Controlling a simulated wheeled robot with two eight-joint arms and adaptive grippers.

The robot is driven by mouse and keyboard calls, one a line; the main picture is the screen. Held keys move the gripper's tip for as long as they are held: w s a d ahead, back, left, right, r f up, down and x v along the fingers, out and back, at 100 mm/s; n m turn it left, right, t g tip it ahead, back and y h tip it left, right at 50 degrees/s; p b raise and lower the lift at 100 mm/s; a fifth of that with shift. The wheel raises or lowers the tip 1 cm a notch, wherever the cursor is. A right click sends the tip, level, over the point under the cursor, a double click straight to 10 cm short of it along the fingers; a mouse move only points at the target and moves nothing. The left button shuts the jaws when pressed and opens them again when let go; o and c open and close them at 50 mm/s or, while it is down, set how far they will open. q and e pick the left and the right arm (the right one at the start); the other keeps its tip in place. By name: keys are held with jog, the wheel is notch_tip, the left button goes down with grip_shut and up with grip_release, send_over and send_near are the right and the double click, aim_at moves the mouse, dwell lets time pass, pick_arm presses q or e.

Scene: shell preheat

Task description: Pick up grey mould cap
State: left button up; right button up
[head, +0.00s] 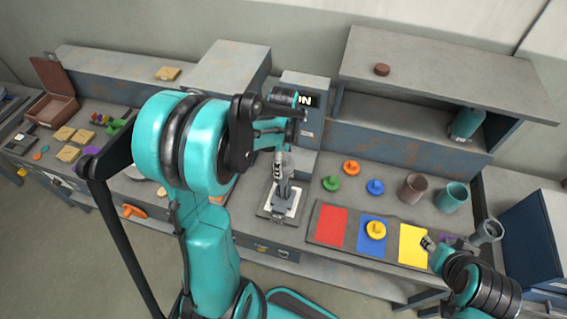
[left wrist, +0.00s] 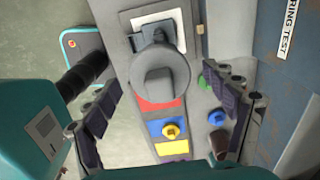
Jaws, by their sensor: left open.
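The grey mould cap (left wrist: 160,75) looks like a round grey disc with a raised knob in the left wrist view. It sits on top of a grey stand with a white plate (left wrist: 150,21). In the head view the cap (head: 288,165) is partly hidden by my left gripper (head: 281,135). In the left wrist view my left gripper (left wrist: 163,106) is open and empty, its fingers apart on either side of the cap. No contact with the cap shows. My right gripper (head: 434,246) is low at the right, near the yellow square; its jaws are unclear.
A mat (head: 312,216) with red, blue and yellow squares lies right of the stand; a yellow knobbed piece (head: 376,230) is on the blue one. Green (head: 331,183), orange (head: 351,167) and blue (head: 375,187) pieces lie behind. Brown (head: 412,188) and teal (head: 452,197) cups stand right.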

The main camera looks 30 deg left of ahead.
pick_arm(q)
jog(key=c, duration=1.3)
jog(key=shift+o, duration=0.2)
jog(key=shift+r, duration=0.1)
